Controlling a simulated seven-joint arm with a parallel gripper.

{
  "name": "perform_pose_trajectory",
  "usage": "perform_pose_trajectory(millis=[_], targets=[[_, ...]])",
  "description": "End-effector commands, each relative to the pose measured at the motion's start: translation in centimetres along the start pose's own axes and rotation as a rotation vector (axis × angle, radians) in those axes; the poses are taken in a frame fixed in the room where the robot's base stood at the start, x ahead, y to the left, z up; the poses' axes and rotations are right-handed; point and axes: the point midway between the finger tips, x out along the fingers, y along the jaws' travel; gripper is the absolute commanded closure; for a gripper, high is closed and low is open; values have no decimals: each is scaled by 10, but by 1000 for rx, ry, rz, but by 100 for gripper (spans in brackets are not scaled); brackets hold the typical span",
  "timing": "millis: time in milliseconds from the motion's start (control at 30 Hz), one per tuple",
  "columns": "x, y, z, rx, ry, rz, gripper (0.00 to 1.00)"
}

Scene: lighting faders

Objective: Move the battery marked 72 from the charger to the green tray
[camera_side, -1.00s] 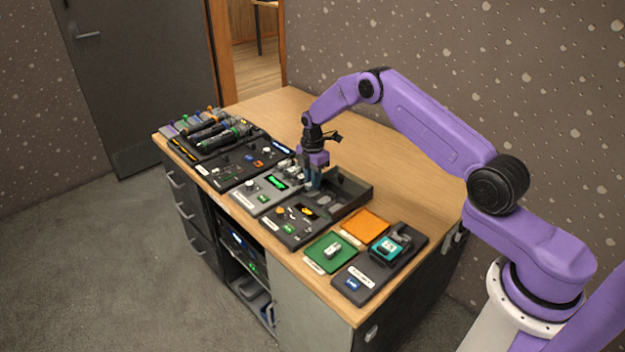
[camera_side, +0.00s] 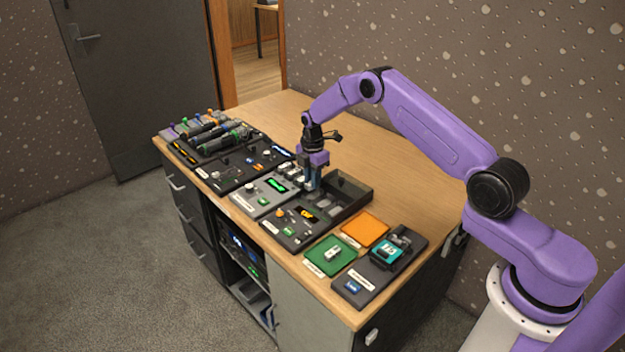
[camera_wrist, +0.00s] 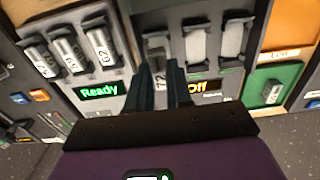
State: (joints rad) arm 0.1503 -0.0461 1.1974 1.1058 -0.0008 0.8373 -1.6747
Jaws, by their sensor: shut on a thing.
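My gripper (camera_wrist: 160,88) is shut on the battery marked 72 (camera_wrist: 159,75), with one finger on each side of it. In the side view my gripper (camera_side: 312,184) points down at the back of the charging units, and its fingers hide the battery. The battery is at a slot beside the "Off" display; I cannot tell whether it is seated or lifted slightly. The green tray (camera_side: 318,266) lies nearer the desk's front corner, with a white battery (camera_side: 333,253) on it. The tray (camera_wrist: 286,75) also shows at the right of the wrist view.
The charger (camera_wrist: 88,78) with the "Ready" display holds several numbered batteries on the left. Grey slots sit right of my fingers. An orange tray (camera_side: 366,226) lies behind the green one, and a dark tester-like unit (camera_side: 378,279) stands beside them. The back of the desk is clear.

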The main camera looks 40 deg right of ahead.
Motion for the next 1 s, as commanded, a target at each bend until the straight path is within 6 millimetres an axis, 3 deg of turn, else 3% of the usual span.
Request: perform_pose_trajectory(millis=[1000], targets=[[-35,0,0,0,0,0,100]])
